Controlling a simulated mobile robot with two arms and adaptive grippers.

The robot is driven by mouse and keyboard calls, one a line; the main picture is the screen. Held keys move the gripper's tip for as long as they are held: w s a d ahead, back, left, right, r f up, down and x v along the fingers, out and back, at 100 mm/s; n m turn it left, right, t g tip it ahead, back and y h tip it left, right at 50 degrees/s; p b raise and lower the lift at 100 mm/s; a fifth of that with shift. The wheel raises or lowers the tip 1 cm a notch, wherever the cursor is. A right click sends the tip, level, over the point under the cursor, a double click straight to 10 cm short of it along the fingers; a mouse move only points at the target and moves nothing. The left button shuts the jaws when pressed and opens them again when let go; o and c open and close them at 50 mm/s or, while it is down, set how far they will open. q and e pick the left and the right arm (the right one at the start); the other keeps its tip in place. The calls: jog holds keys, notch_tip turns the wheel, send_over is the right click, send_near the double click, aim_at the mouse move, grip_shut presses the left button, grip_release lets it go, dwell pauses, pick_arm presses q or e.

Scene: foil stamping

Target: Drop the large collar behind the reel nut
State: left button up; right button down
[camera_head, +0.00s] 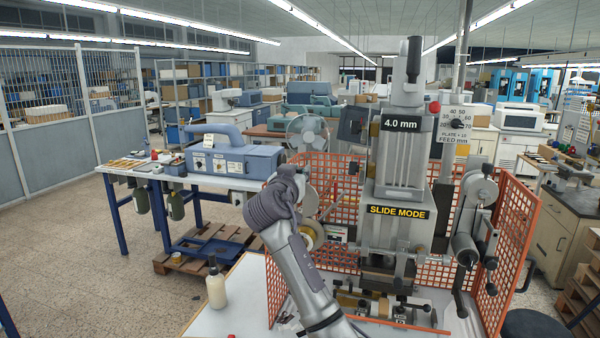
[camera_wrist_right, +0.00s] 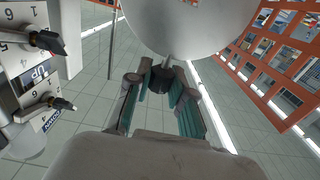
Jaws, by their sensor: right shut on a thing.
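My right gripper (camera_wrist_right: 161,88) shows in the right wrist view, its teal-padded fingers closed about a small dark round piece (camera_wrist_right: 160,78). I cannot tell whether this piece is the large collar or the reel nut. A thin pale shaft (camera_wrist_right: 167,60) runs between it and a large pale disc (camera_wrist_right: 190,22) just beyond the fingertips. In the head view my right arm rises from the bottom middle to the left side of the stamping machine (camera_head: 400,160); its wrist hides the fingers. A gold foil reel (camera_head: 309,237) stands beside the wrist. My left gripper is out of view.
Orange mesh guards (camera_head: 519,232) stand around the machine. A clear round disc (camera_head: 306,133) shows behind my wrist. A white bottle (camera_head: 216,288) stands on the pale bench left of my arm. A blue-legged table (camera_head: 228,182) with a blue machine is farther left. Open floor lies at left.

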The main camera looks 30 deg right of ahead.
jog(key=shift+d+f, duration=0.1)
jog(key=shift+w+d+f, duration=0.2)
jog(key=shift+w, duration=0.05)
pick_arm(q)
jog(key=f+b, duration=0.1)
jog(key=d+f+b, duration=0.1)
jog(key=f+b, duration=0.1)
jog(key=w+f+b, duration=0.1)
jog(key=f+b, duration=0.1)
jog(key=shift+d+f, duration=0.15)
pick_arm(e)
notch_tip(320, 180, down, 6)
jog(key=shift+d+r, duration=0.15)
pick_arm(q)
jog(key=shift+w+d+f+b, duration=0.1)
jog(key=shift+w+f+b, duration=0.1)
jog(key=shift+b, duration=0.25)
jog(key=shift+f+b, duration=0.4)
dwell(1.0)
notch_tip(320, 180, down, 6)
jog(key=b, duration=0.6)
pick_arm(e)
notch_tip(320, 180, down, 7)
jog(key=shift+f, duration=0.2)
dwell(1.7)
